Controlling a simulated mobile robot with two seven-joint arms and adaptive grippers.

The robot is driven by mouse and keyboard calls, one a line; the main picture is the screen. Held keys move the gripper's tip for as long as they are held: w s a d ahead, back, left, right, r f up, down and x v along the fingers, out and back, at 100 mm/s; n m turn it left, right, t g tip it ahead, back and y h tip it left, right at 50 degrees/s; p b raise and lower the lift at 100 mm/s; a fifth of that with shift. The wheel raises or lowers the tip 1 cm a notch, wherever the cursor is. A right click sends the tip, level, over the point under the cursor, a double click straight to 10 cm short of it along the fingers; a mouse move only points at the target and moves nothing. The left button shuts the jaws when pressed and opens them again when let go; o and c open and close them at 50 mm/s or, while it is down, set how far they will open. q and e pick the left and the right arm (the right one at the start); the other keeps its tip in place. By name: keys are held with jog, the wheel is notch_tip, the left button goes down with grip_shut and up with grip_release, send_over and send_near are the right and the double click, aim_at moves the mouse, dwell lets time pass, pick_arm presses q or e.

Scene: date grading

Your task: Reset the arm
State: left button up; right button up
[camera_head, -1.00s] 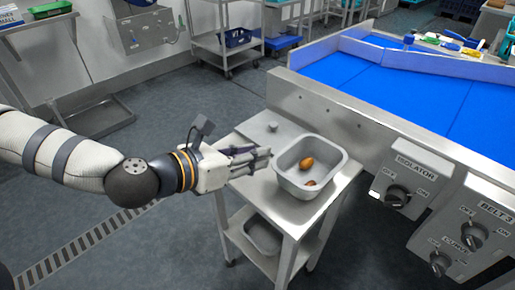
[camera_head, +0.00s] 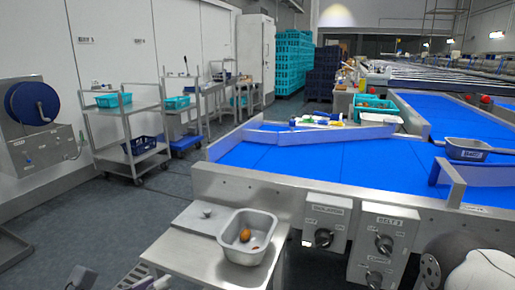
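Only a little of my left gripper (camera_head: 152,283) shows at the bottom left edge, low beside the steel side table (camera_head: 180,255). The frame cuts off most of it, so I cannot tell whether it is open or shut. A grey tub (camera_head: 268,226) stands on the side table, to the right of that gripper and apart from it. A brown date (camera_head: 245,235) lies in the tub, with a smaller dark reddish piece near it. Part of my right arm shows at the bottom right corner; its gripper is out of view.
A blue conveyor belt (camera_head: 300,158) with steel sides lies beyond the side table. Control boxes marked isolator (camera_head: 327,217) and belt 3 (camera_head: 388,225) hang on its front. A steel trolley (camera_head: 128,135) stands at the back left. Grey floor (camera_head: 120,215) left of the table is clear.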

pick_arm(q)
jog(key=s+d+f+m+g, duration=0.4)
jog(key=s+f+m+g, duration=0.1)
jog(key=s+f+m, duration=0.25)
jog(key=s+d+f+m+g, duration=0.4)
jog(key=s+f+m, duration=0.3)
jog(key=s+f, duration=0.2)
jog(key=s+a+f+m+g+y, duration=0.2)
jog(key=s+a+m, duration=0.3)
jog(key=s+m, duration=0.3)
jog(key=s+a+f+m+g+y, duration=0.3)
jog(key=s+a+f+m+g, duration=0.1)
jog(key=s+m, duration=0.5)
jog(key=shift+s+a+f+m+p, duration=0.25)
jog(key=shift+a+f+m, duration=0.35)
jog(key=shift+a, duration=0.65)
pick_arm(e)
jog(key=shift+w+r, duration=0.4)
